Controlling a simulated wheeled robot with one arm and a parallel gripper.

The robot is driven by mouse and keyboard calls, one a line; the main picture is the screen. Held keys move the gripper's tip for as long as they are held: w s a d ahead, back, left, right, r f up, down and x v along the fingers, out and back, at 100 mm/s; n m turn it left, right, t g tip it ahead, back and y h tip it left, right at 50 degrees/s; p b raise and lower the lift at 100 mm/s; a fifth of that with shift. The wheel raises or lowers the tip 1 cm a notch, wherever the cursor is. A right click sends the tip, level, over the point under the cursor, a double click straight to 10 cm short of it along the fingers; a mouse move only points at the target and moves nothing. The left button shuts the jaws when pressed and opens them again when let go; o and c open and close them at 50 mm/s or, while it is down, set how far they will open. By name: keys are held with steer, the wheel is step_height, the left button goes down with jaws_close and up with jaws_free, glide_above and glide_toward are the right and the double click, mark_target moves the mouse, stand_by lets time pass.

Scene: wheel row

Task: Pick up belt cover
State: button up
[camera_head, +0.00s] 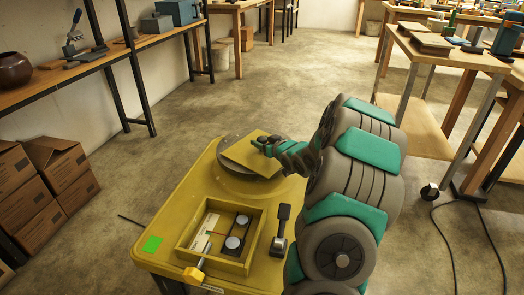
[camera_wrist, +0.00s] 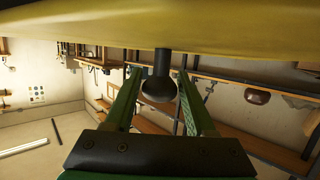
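The belt cover appears to be the flat yellow square plate (camera_head: 246,154) on a dark grey round disc (camera_head: 232,178) at the far end of the yellow cart. My gripper (camera_head: 263,144) is at the plate's right side in the head view and hides part of it. In the wrist view, my gripper (camera_wrist: 159,73) has its two green fingers apart. A dark round knob (camera_wrist: 159,87) on a short stem lies between them in the picture, with a gap on each side. The stem meets a yellow surface (camera_wrist: 220,32) along the top of that view. No contact shows.
Cardboard boxes (camera_head: 62,165) and a wall bench (camera_head: 95,57) are left. A wooden table (camera_head: 450,57) is right.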

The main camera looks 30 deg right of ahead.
mark_target(263, 138)
jaws_close()
stand_by(0.3)
steer(key=shift+r, duration=0.1)
steer(key=shift+r, duration=0.6)
steer(key=shift+s+r, duration=0.25)
steer(key=shift+r, duration=0.35)
steer(key=shift+s+r, duration=0.2)
steer(key=shift+r, duration=0.35)
steer(key=a+f+v, duration=0.1)
steer(key=f+v, duration=0.2)
steer(key=v, duration=1.2)
steer(key=shift+s+a, duration=0.3)
steer(key=shift+s, duration=0.05)
